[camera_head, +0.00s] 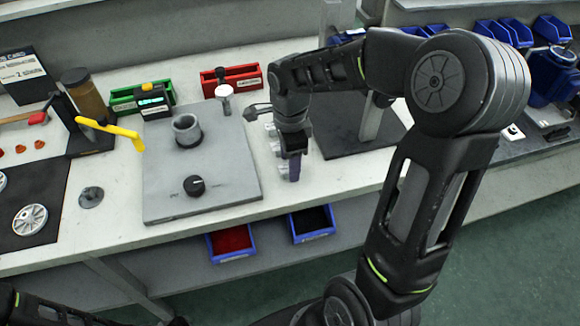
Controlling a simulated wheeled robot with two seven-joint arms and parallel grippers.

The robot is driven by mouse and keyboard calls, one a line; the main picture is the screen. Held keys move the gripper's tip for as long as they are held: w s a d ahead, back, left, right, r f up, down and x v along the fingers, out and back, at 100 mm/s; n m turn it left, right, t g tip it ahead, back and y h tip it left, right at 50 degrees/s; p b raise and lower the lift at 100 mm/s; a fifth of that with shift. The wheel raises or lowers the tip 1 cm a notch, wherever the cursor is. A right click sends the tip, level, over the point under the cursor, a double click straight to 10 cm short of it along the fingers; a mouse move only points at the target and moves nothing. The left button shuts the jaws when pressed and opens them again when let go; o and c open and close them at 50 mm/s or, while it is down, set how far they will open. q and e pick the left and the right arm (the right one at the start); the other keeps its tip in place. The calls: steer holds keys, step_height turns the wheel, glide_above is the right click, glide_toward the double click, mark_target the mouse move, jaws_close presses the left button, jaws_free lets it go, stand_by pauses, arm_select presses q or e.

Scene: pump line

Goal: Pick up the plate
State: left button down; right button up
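A round light-grey metal plate with openings (30,219) lies on a dark mat (45,190) at the left. A second round metal piece (2,182) is cut off by the left picture edge. My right gripper (293,172) points down over the light bench top, right of the grey square panel and far from the round plates. A dark purplish part shows at its fingertips; I cannot tell whether it is a held thing or the fingers. My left gripper is not in view; only dark parts of my arm show at the lower left.
The grey square panel (215,195) carries a ring-shaped socket (187,131) and a black knob (194,186). Green (125,103) and red (232,78) bins stand behind. A small grey cone (90,197) lies between mat and panel.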

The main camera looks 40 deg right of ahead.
steer(key=c, duration=1.1)
steer(key=shift+r+p, duration=0.4)
steer(key=shift+r, duration=0.05)
step_height(320, 180, up, 10)
steer(key=shift+f, duration=0.15)
stand_by(0.4)
